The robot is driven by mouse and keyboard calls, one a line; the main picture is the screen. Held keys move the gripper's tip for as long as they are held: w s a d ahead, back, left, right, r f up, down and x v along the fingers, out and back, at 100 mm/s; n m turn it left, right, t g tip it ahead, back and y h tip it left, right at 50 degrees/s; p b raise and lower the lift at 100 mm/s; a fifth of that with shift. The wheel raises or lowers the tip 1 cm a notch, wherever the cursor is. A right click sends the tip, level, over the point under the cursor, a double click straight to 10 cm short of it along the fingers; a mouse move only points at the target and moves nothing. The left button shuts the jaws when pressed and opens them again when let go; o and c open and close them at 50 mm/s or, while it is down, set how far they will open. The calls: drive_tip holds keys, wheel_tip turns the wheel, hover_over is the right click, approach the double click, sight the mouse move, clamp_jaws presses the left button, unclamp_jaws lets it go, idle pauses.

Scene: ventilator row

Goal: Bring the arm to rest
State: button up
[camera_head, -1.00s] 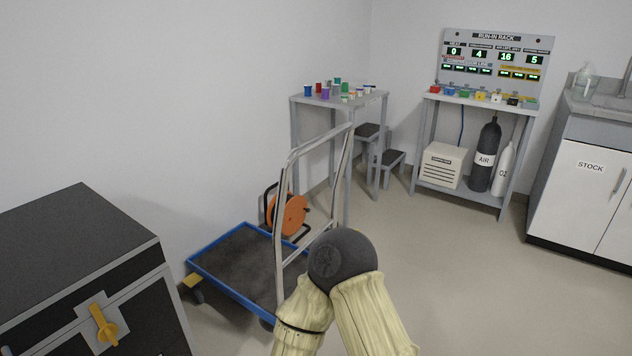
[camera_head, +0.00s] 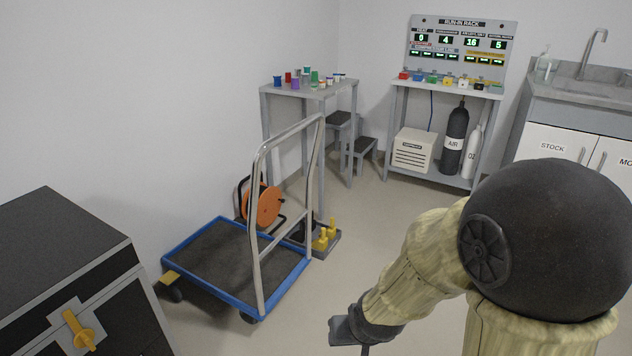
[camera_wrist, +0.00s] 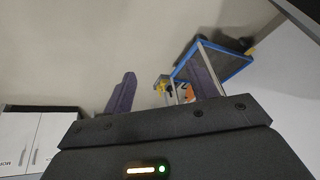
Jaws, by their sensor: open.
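My arm reaches in from the lower right in the head view, with its dark elbow joint large and close. The wrist end with part of my gripper (camera_head: 352,332) hangs low at the bottom middle, and its fingers are mostly out of sight there. In the wrist view my gripper (camera_wrist: 162,92) shows two purple-grey fingers set wide apart with nothing between them. The gripper is open and empty, above bare floor.
A blue platform trolley (camera_head: 262,312) with a metal handle stands left of the arm. A black cabinet (camera_head: 60,240) is at the lower left. A side table (camera_head: 305,90), a run-in rack (camera_head: 462,45) and a sink counter (camera_head: 575,95) line the back.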

drive_tip(key=s+d+r+m+g+h, duration=0.1)
drive_tip(key=s+d+r, duration=0.1)
drive_tip(key=s+d, duration=0.15)
drive_tip(key=s+d+r+g, duration=0.1)
drive_tip(key=s+d+r, duration=0.1)
drive_tip(key=d, duration=0.3)
drive_tip(key=w+p+v, duration=0.2)
drive_tip(key=p+v, duration=1)
drive_tip(key=w+r+p+v, duration=0.1)
drive_tip(key=w+p+v, duration=0.2)
drive_tip(key=p+v, duration=0.9)
drive_tip(key=w+a+r+p+v, duration=0.1)
drive_tip(key=w+p+v, duration=0.2)
drive_tip(key=p+v, duration=0.9)
drive_tip(key=shift+w+a+r+p, duration=0.2)
drive_tip(key=shift+a+r+p, duration=0.1)
drive_tip(key=shift+p, duration=0.85)
